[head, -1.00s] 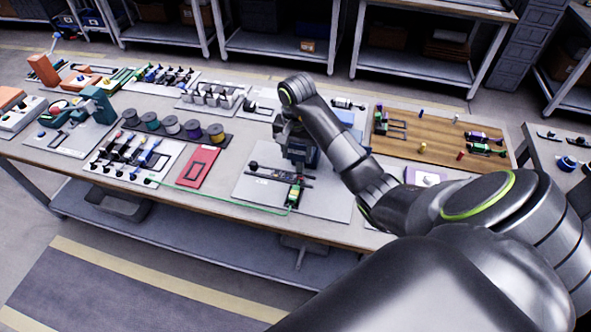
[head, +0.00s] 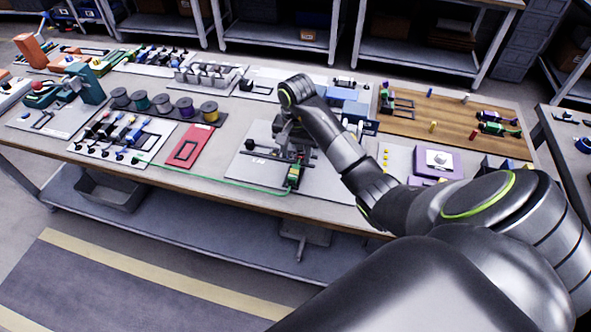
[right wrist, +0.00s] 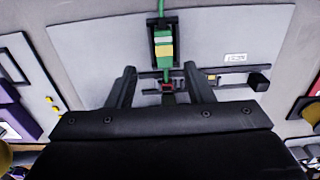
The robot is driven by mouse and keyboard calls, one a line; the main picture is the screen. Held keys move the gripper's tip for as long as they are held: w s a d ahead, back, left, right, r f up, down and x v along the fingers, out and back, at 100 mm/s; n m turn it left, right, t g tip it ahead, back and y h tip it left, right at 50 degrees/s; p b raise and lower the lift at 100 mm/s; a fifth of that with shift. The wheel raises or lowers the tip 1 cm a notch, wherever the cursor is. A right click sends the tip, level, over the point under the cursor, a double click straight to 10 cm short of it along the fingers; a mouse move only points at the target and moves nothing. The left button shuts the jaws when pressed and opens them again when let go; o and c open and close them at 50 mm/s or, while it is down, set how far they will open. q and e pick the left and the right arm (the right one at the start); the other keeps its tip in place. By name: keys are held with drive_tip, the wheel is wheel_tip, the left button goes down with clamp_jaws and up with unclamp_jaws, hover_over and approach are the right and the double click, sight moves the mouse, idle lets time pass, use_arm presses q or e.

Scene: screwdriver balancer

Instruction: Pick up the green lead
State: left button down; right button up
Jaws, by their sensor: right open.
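The green lead (head: 215,181) runs along the front of the bench. It goes from the white plug rack (head: 125,140) on the left to a green-and-yellow block (head: 293,177) on a grey plate. In the right wrist view the green lead (right wrist: 161,8) enters the block (right wrist: 163,50) from the top. A short green piece with a red part (right wrist: 168,87) shows below the block, between the fingers. My right gripper (right wrist: 160,78) is open and empty, just behind the block. It looks blurred into the fixture in the head view (head: 290,148). My left gripper is not in view.
A red plate (head: 188,147) and several dark spools (head: 162,104) stand left of the grey plate (head: 250,168). A black-ended bar (right wrist: 258,82) lies at the right in the wrist view. A wooden board (head: 455,115) and a purple block (head: 438,160) are at the right.

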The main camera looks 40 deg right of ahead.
sight(294, 172)
wheel_tip(294, 172, down, 2)
drive_tip(key=shift+a+f+b, duration=0.1)
drive_tip(key=shift+b, duration=0.4)
drive_tip(key=f, duration=0.2)
drive_tip(key=f+p, duration=0.1)
drive_tip(key=f, duration=0.1)
drive_tip(key=shift+a, duration=0.3)
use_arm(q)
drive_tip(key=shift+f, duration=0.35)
use_arm(e)
drive_tip(key=shift+f, duration=0.3)
drive_tip(key=shift+w, duration=0.1)
drive_tip(key=shift+c, duration=0.5)
drive_tip(key=c, duration=0.9)
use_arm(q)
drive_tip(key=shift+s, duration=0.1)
use_arm(e)
drive_tip(key=shift+d+r, duration=0.1)
